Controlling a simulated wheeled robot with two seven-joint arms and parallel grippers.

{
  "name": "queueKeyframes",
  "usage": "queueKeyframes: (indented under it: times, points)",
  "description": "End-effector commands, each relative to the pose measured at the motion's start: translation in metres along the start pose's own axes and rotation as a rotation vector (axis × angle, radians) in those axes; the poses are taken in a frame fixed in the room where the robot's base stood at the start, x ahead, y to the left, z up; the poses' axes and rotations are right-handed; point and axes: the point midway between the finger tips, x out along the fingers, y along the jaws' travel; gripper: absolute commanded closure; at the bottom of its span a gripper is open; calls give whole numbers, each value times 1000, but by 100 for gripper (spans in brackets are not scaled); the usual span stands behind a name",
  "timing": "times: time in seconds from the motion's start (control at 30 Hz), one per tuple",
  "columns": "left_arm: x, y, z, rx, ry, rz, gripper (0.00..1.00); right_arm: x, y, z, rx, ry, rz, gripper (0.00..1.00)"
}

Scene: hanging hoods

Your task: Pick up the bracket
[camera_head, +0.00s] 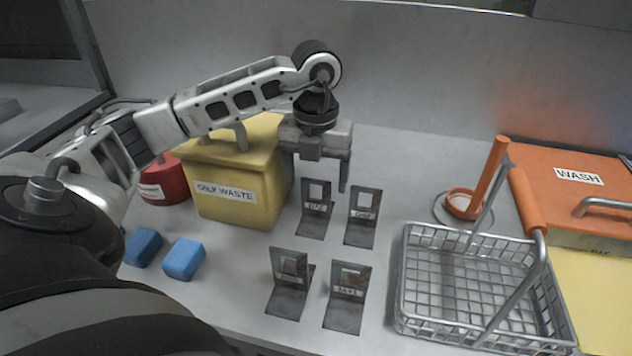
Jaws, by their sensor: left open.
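Several dark grey L-shaped metal brackets stand on the grey table in two rows. Each has a square opening and a small label too blurred to read. The back row has a left bracket (316,211) and a right bracket (363,219). The front row has a left bracket (288,286) and a right bracket (347,299). My left gripper (316,184) points down just behind the back row, near the back left bracket and beside the yellow bin. It is open with nothing visible between its fingers. My right gripper is not in view.
A yellow "OILY WASTE" bin (233,185) and a red container (165,182) stand at left, with blue blocks (184,259) in front. A wire basket (402,288) with an orange handle is at right. An orange "WASH" box (580,200) stands behind it.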

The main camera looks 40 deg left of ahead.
Motion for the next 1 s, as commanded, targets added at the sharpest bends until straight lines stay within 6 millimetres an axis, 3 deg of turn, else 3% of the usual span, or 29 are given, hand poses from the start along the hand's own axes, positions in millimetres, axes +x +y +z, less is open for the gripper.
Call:
queueKeyframes:
  times: [0.2,0.43,0.7,1.0]
  points:
    - [23,0,0,1,0,0,24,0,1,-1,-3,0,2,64]
    - [25,0,0,1,-1,-1,24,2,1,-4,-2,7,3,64]
    - [24,0,0,0,-1,-1,99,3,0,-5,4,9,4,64]
    - [21,0,1,0,-3,-3,100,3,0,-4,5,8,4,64]
